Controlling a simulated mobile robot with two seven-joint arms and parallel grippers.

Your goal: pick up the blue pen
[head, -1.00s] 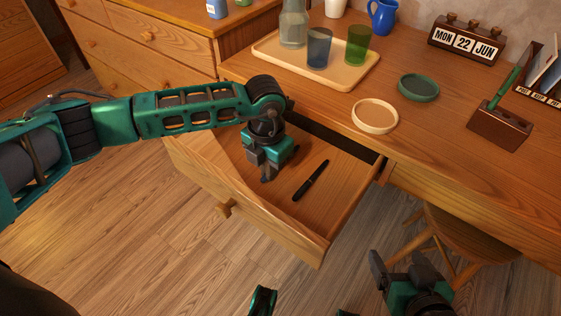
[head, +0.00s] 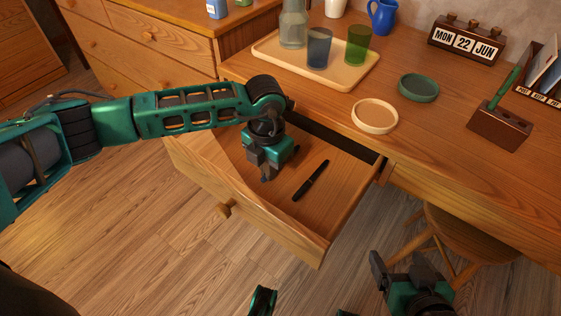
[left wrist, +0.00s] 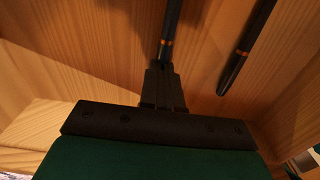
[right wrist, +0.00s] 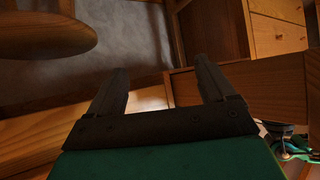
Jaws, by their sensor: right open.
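My left gripper (head: 266,178) points down into the open drawer (head: 235,170). In the left wrist view its fingers (left wrist: 162,88) are close together on a dark bluish pen (left wrist: 171,25) with a copper-coloured ring. The pen runs away from the fingertips; its near end is hidden by them. My right gripper (head: 403,265) is open and empty, low in front of the desk.
The drawer's front panel (head: 255,225) and right side wall stand around the pens. Above is the desk top with a tray (head: 347,82), a cream dish (head: 375,116), a green dish (head: 418,87) and a wooden pen holder (head: 498,128). A stool (head: 470,235) stands near my right gripper.

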